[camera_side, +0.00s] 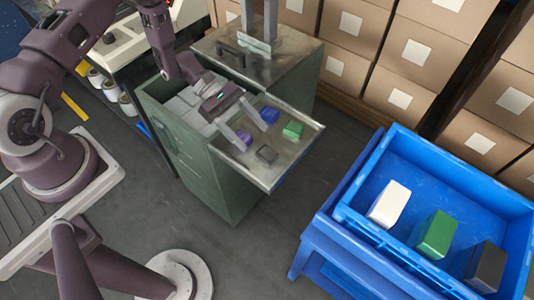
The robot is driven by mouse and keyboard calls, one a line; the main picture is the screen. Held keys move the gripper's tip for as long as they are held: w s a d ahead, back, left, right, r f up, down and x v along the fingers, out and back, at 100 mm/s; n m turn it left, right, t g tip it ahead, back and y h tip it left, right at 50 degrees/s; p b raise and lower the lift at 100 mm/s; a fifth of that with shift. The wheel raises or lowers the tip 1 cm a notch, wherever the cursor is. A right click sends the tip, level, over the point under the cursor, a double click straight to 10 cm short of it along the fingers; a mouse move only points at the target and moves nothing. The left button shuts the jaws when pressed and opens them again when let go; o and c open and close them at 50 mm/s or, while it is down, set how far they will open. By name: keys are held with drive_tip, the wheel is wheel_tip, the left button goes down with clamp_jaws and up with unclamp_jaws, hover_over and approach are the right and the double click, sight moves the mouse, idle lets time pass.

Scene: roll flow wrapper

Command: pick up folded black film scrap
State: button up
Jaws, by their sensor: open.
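The folded black film scrap (266,154) is a small dark piece lying on the metal tray (270,178) at the top of the green cabinet. My gripper (237,134) is above the tray, up and to the left of the black scrap. Its two pale fingers are apart with nothing seen between them. A purple piece (243,141) lies close by the fingers, partly hidden. A blue piece (270,115) and a green piece (293,129) lie farther back on the tray. Whether the fingertips touch the tray cannot be told.
A blue crate (345,212) at the right holds a white block (389,204), a green block (436,234) and a dark block (486,266). Stacked cartons (352,72) line the back. The green cabinet (215,180) holds white packs (187,103) left of the tray.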

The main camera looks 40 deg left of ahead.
sight(267, 153)
drive_tip(key=x, duration=0.5)
drive_tip(key=shift+d+f, duration=0.2)
drive_tip(key=shift+f, duration=0.25)
drive_tip(key=shift+c, duration=0.4)
